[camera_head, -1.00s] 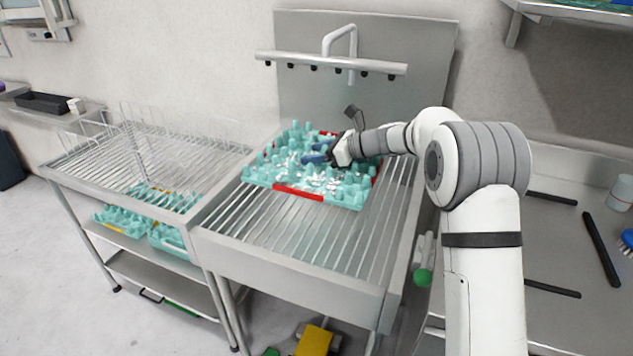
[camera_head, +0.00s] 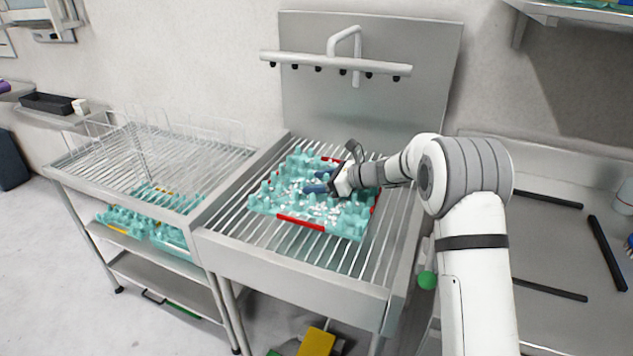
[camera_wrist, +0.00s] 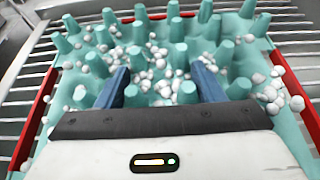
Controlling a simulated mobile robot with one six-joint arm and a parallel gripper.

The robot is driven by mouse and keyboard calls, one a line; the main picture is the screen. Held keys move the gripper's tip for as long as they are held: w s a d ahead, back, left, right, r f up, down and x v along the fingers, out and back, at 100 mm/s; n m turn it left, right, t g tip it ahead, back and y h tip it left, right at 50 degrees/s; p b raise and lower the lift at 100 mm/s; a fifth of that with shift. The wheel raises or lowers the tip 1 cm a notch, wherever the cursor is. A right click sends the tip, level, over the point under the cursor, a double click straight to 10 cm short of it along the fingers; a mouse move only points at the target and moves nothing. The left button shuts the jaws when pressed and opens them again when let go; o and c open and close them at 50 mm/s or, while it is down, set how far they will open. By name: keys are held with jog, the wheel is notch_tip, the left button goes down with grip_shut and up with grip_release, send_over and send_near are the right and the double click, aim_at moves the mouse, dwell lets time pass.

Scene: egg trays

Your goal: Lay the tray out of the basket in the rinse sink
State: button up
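The teal egg tray (camera_head: 262,203) with upright pegs and red edge strips lies level over the bars of the rinse sink (camera_head: 225,224); whether its underside touches the bars I cannot tell. White clumps are scattered among its pegs. My gripper (camera_head: 318,182) is over the tray's middle. In the wrist view, my gripper's blue fingers (camera_wrist: 160,84) stand apart and down among the pegs of the tray (camera_wrist: 45,138), one against the outer side of each of two pegs, so it appears shut on the tray.
A spray bar (camera_head: 335,64) with several nozzles is behind the sink. A wire rack (camera_head: 150,165) with upright wires stands to the left, with more teal trays (camera_head: 125,222) on a shelf below. A steel counter with black bars (camera_head: 606,252) is to the right.

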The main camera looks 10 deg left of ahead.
jog(key=o, duration=0.3)
jog(key=shift+o, duration=0.2)
jog(key=shift+r, duration=0.1)
jog(key=v, duration=1.2)
jog(key=shift+s, duration=0.15)
